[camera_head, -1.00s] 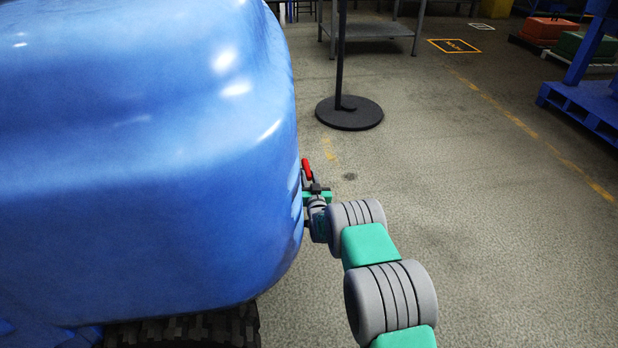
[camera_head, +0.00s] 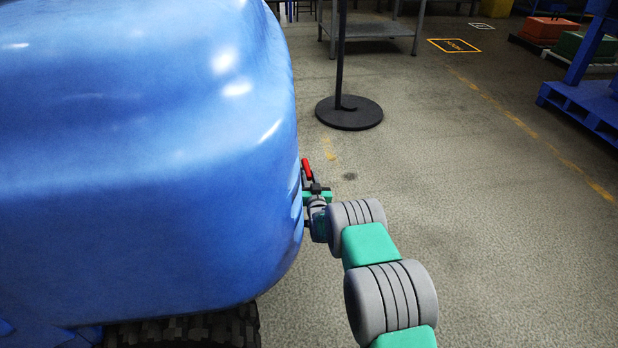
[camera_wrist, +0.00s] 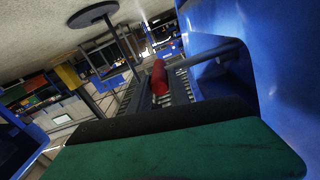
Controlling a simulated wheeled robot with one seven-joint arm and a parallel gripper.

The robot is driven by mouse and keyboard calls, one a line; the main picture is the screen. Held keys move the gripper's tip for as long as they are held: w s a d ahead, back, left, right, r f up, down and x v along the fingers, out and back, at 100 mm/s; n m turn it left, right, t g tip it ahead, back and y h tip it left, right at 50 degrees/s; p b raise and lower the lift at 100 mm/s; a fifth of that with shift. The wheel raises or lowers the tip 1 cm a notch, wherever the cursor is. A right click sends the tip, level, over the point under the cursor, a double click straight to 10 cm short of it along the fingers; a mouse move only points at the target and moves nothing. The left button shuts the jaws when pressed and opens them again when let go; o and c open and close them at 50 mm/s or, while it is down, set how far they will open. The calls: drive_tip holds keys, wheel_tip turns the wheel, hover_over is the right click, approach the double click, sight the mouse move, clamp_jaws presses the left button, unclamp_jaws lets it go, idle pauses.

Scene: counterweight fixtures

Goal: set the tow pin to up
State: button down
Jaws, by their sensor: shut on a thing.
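The tow pin (camera_head: 307,169) has a red grip and shows small at the right edge of the big blue body, its red end uppermost in the head view. In the wrist view its red grip (camera_wrist: 160,78) sits on a grey rod that runs to the blue body. My gripper (camera_head: 316,189) is at the pin just below the red grip, shut on it. The green and black finger (camera_wrist: 175,150) fills the lower part of the wrist view. The contact between jaws and pin is hidden there, and the pin's base is mostly hidden.
The blue body (camera_head: 150,180) with a dark tyre (camera_head: 190,332) fills the left, close beside my arm. A black post on a round base (camera_head: 349,113) stands beyond the gripper. A blue rack (camera_head: 585,108) is far right. The floor to the right is clear.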

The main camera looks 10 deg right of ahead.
wheel_tip(320, 180, up, 9)
drive_tip(key=p, duration=0.3)
drive_tip(key=shift+w+r, duration=0.1)
drive_tip(key=shift+r, duration=0.05)
drive_tip(key=c, duration=1.5)
unclamp_jaws()
drive_tip(key=shift+r, duration=0.1)
drive_tip(key=shift+c, duration=0.2)
drive_tip(key=o, duration=0.3)
drive_tip(key=shift+f, duration=0.2)
drive_tip(key=shift+o, duration=0.2)
drive_tip(key=s+p, duration=0.3)
drive_tip(key=s, duration=0.5)
